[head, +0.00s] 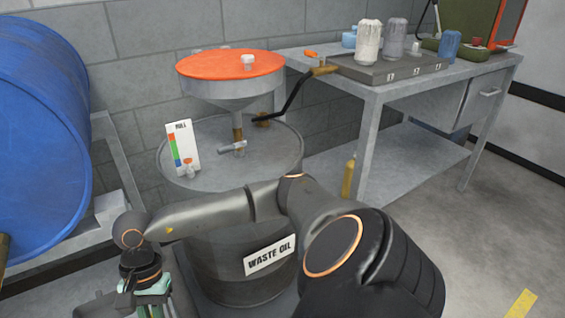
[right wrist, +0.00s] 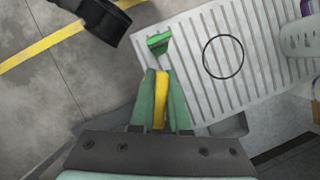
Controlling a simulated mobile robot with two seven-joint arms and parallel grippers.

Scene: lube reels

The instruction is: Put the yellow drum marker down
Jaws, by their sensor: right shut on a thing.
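The yellow drum marker (right wrist: 160,100) is a narrow yellow strip between the green fingers of my right gripper (right wrist: 161,80) in the right wrist view. The gripper is shut on it and points toward a pale ribbed surface (right wrist: 190,70). I cannot tell whether the marker touches that surface. In the head view my right gripper (head: 152,292) is at the lower left, partly cut off by the frame edge, and the marker cannot be made out there. My left gripper is not seen.
A green piece (right wrist: 160,42) lies just ahead of the fingers, left of a black ring outline (right wrist: 223,37) on the ribbed surface. A blue drum (head: 40,130) is at left. The waste oil drum (head: 240,270) with its orange-topped funnel (head: 225,88) stands behind my right arm, and a workbench (head: 400,92) at right.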

